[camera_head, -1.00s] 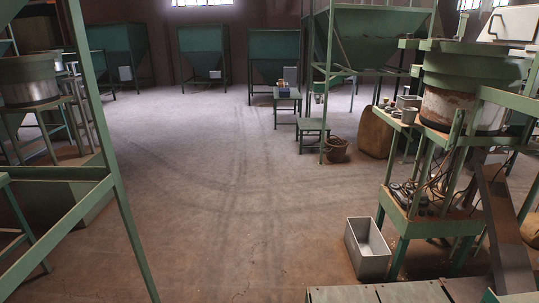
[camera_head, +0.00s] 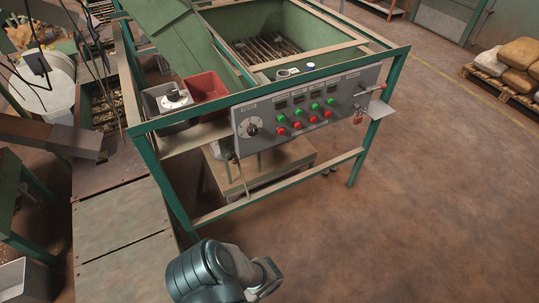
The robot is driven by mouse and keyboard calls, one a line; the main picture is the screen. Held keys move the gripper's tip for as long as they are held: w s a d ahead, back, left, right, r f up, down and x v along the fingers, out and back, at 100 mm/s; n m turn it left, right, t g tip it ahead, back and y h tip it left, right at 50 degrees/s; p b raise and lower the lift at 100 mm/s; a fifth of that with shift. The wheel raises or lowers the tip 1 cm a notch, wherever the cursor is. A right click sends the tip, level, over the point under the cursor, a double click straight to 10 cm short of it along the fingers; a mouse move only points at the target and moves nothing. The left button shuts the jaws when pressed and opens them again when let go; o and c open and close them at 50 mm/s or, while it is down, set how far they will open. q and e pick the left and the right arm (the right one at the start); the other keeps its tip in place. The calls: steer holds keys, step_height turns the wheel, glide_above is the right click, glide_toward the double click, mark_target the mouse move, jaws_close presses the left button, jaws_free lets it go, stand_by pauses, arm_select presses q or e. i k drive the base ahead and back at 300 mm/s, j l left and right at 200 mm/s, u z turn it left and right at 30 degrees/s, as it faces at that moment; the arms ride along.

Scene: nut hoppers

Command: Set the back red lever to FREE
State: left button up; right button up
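A grey control panel (camera_head: 300,112) sits on the front of a green machine frame. It has a round dial (camera_head: 254,127) at its left end and rows of green and red buttons. A small red item (camera_head: 359,117) hangs at the panel's right end, too small to identify. A dark grey part of my own arm shows at the bottom centre, apart from the frame. No gripper fingers show, so neither gripper can be seen.
A green hopper bin (camera_head: 285,40) with slats stands behind the panel. A red bin (camera_head: 205,88) and a grey bin (camera_head: 168,104) are left of it. A pallet (camera_head: 496,88) with sacks is at the far right. The floor (camera_head: 420,210) at right is clear.

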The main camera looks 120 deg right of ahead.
mark_target(228, 147)
steer(key=z, duration=3.4)
steer(key=i+l+u, duration=0.35)
steer(key=l, duration=0.25)
steer(key=i+l+u, duration=0.15)
steer(key=i+l, duration=0.2)
steer(key=i+l+u, duration=0.15)
steer(key=l, duration=0.2)
steer(key=i+l+u, duration=0.15)
steer(key=l, duration=0.25)
